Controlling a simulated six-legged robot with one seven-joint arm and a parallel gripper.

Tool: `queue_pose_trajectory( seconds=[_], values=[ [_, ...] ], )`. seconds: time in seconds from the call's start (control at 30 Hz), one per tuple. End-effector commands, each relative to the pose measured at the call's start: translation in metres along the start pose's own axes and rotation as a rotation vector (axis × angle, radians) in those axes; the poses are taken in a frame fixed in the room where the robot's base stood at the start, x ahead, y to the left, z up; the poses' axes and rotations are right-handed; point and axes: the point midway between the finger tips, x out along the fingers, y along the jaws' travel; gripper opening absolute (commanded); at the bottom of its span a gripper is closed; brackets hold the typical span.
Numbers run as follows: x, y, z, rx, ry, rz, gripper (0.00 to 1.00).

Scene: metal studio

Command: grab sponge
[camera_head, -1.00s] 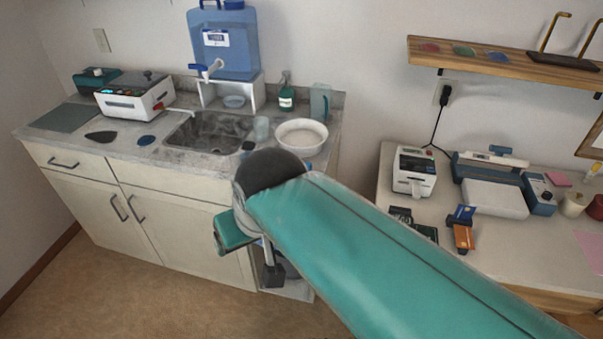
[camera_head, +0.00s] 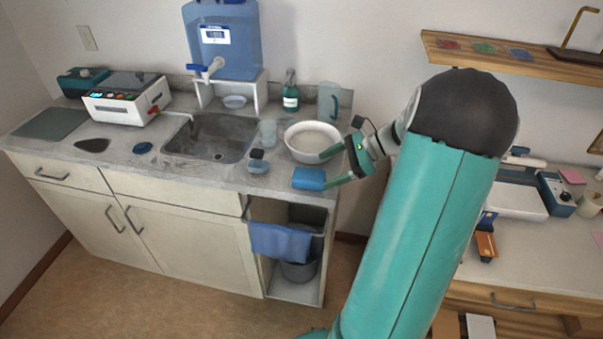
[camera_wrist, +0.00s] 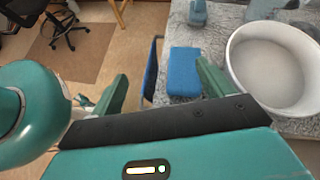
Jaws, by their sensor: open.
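A blue block that looks like the sponge (camera_head: 309,178) lies on the counter near its front edge, just in front of the white bowl. In the wrist view the sponge (camera_wrist: 184,68) lies between the lines of the two fingers, nearer the right one. My gripper (camera_head: 330,166) is open and empty, at the right of the sponge with its fingers pointing left. In the wrist view my gripper (camera_wrist: 163,74) shows its green fingers spread wide. Whether a finger touches the sponge I cannot tell.
The white bowl (camera_head: 312,136) stands close behind the gripper. A blue towel (camera_head: 280,242) hangs below the counter edge.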

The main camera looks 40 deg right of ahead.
Motion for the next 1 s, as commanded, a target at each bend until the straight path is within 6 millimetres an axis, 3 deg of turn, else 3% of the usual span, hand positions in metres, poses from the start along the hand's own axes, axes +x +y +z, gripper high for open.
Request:
queue_pose_trajectory(
  seconds=[0.03, 0.1, 0.2, 0.3, 0.7, 1.0],
  values=[
    [-0.015, -0.005, -0.020, 0.071, -0.049, -0.048, 0.80],
    [-0.030, -0.011, -0.037, 0.140, -0.105, -0.094, 0.80],
    [-0.043, -0.015, -0.052, 0.197, -0.156, -0.136, 0.80],
    [-0.043, -0.018, -0.056, 0.217, -0.175, -0.151, 0.80],
    [0.027, -0.032, -0.044, 0.216, -0.174, -0.148, 0.80],
    [0.055, -0.036, -0.042, 0.217, -0.174, -0.148, 0.80]
  ],
)
